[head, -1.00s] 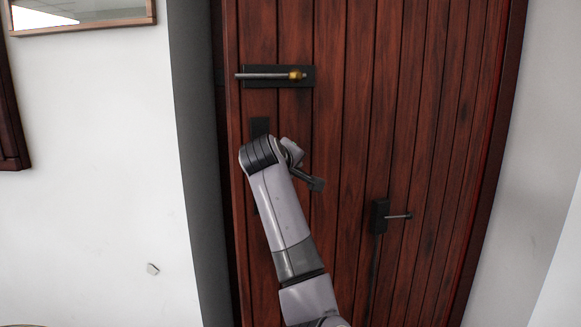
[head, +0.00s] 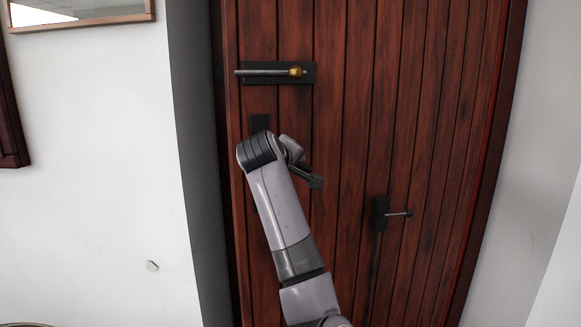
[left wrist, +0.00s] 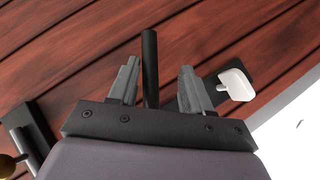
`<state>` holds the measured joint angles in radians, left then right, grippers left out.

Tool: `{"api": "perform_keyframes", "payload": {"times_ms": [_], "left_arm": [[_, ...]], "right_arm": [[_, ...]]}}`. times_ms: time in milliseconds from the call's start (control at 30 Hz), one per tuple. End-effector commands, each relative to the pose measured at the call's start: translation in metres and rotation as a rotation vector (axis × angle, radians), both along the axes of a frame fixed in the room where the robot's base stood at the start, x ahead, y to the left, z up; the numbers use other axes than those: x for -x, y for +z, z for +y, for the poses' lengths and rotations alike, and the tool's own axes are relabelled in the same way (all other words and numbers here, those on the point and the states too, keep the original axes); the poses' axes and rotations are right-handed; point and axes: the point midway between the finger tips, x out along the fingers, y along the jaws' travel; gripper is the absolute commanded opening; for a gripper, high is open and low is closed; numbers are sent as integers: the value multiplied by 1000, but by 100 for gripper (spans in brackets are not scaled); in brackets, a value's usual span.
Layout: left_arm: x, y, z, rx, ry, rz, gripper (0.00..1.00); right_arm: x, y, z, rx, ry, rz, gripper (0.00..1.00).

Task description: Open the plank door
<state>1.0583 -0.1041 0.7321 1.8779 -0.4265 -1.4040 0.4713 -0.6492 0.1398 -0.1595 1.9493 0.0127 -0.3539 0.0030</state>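The dark red plank door (head: 345,120) fills the middle of the head view and looks shut. A slide bolt (head: 278,73) with a brass knob sits near its upper left. Below it, a black plate (head: 260,124) is mostly hidden behind my left arm. In the left wrist view my left gripper (left wrist: 159,66) is open, with a black bar (left wrist: 150,55), seemingly a door handle, standing between its fingers. Neither finger clearly touches the bar. A white tab (left wrist: 237,85) shows beside the right finger. My right gripper is out of view.
A smaller black latch (head: 380,214) with a thin rod is lower right on the door. A grey frame edge (head: 190,130) and white wall (head: 90,160) lie left of the door. A picture frame (head: 80,16) hangs at upper left.

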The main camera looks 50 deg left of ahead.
Motion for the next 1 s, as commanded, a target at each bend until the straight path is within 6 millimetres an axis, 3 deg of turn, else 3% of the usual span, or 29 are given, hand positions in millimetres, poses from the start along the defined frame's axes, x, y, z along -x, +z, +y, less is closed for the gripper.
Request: {"api": "perform_keyframes", "payload": {"times_ms": [400, 1000], "left_arm": [[45, 20, -27, 1, 6, 1, 44], [48, 24, -31, 1, 3, -2, 44]], "right_arm": [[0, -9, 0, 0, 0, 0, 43], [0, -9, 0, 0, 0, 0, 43]]}}
